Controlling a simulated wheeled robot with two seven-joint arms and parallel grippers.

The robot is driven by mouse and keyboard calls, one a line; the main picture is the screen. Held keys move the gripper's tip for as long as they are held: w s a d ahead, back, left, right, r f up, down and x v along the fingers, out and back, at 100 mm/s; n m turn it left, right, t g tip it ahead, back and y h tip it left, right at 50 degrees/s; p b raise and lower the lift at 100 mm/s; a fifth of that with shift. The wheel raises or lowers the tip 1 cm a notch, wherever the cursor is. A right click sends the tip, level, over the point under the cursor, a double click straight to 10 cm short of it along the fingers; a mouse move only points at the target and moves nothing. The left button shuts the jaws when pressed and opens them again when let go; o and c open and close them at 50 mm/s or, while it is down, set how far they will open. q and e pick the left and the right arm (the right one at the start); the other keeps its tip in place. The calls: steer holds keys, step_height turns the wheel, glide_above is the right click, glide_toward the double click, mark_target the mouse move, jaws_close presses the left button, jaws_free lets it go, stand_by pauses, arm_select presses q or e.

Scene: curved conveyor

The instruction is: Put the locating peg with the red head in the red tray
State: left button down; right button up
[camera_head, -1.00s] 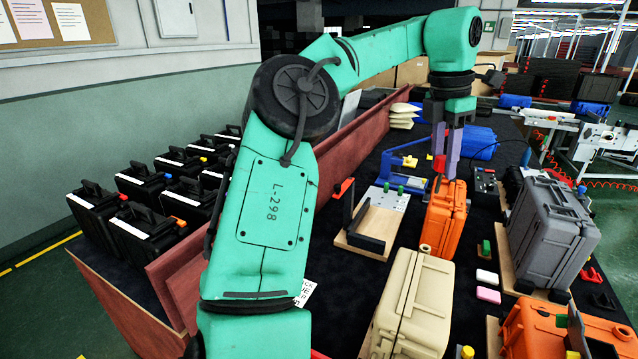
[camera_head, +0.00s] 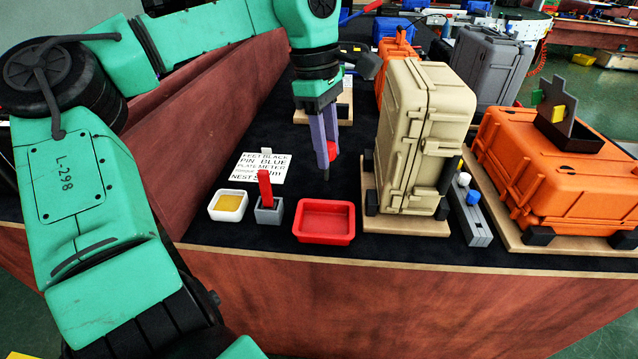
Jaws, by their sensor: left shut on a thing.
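My left gripper (camera_head: 326,158) points down above the dark table, just behind the red tray, with its purple fingers shut on the locating peg. The peg's red head (camera_head: 332,151) shows between the fingers, and a dark pin end sticks out below the tips. The red tray (camera_head: 324,239) is a shallow, empty box near the table's front edge. The peg is above and behind the tray's far rim, not over its floor as far as I can tell. My right gripper is not in view.
Left of the tray stand a grey block (camera_head: 268,216) with an upright red piece and a white tray (camera_head: 214,210) with a yellow inside. A printed card (camera_head: 259,168) lies behind them. A tall beige case (camera_head: 408,140) stands close on the right, with an orange case (camera_head: 550,170) beyond.

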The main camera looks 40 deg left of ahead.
arm_select(q)
step_height(320, 180, down, 13)
steer(key=shift+a+f+b, duration=0.1)
steer(key=shift+f+b, duration=0.1)
steer(key=shift+b, duration=0.5)
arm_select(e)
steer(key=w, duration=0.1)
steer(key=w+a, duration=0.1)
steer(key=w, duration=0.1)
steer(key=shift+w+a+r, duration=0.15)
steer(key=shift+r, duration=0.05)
arm_select(q)
steer(key=shift+s, duration=0.1)
steer(key=c, duration=0.6)
jaws_free()
steer(key=shift+f, duration=0.1)
steer(key=shift+o, duration=0.2)
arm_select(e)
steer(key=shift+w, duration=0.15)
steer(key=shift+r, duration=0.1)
arm_select(q)
steer(key=shift+r, duration=0.25)
step_height(320, 180, up, 12)
steer(key=a+p, duration=0.1)
steer(key=shift+s+a+p, duration=0.2)
steer(key=shift+a+p, duration=0.15)
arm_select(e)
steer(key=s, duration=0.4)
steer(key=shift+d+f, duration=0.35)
